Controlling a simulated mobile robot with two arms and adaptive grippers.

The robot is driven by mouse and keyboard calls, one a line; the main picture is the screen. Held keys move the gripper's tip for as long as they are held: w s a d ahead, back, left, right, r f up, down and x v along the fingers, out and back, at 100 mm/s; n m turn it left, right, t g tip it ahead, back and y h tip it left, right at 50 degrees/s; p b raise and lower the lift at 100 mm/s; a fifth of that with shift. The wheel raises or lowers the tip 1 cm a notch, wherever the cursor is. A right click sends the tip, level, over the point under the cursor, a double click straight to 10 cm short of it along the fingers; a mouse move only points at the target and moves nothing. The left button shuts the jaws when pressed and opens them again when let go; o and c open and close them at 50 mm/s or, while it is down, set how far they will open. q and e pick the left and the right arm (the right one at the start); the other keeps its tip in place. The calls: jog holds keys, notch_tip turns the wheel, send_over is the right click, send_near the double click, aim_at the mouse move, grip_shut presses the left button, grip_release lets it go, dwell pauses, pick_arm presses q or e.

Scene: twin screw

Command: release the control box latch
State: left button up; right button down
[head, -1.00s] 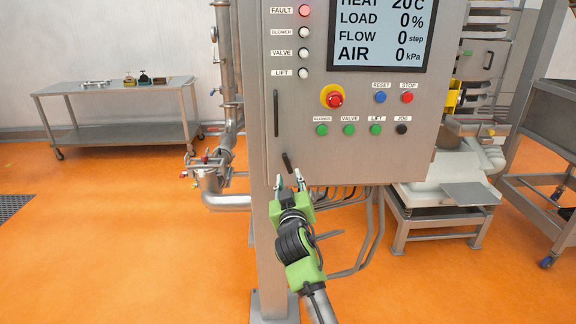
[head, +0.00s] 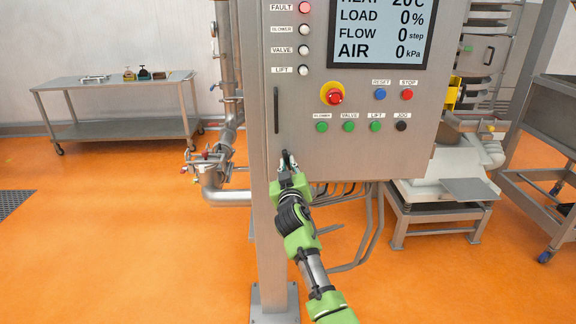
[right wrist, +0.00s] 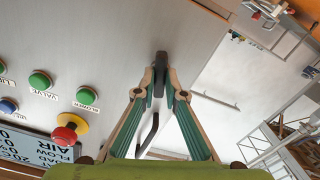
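The control box (head: 340,150) is a grey cabinet on a post. Its latch (head: 285,158) is a small dark handle low on the left of the door, below a longer dark bar handle (head: 276,110). My right gripper (head: 289,168) is at the latch in the head view. In the right wrist view the fingertips of my right gripper (right wrist: 160,78) have closed in on both sides of the latch (right wrist: 160,62), with the pads against it or very nearly so. The bar handle (right wrist: 148,133) shows behind the fingers. My left gripper is not in view.
Coloured buttons and a red emergency stop knob (head: 334,96) are to the right on the door. A lit FAULT lamp (head: 304,7) is above. Pipes (head: 215,175) stand to the left, and a steel table (head: 110,85) is further back. The floor in front is clear.

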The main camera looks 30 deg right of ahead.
jog(key=shift+f+m+b, duration=0.25)
jog(key=shift+m+b, duration=1.15)
jog(key=shift+b, duration=0.45)
jog(key=shift+a+r+m+b, duration=0.1)
jog(key=shift+r+m+b, duration=0.05)
jog(key=shift+m+b, duration=0.3)
jog(key=shift+r, duration=0.1)
jog(key=c, duration=2.1)
grip_release()
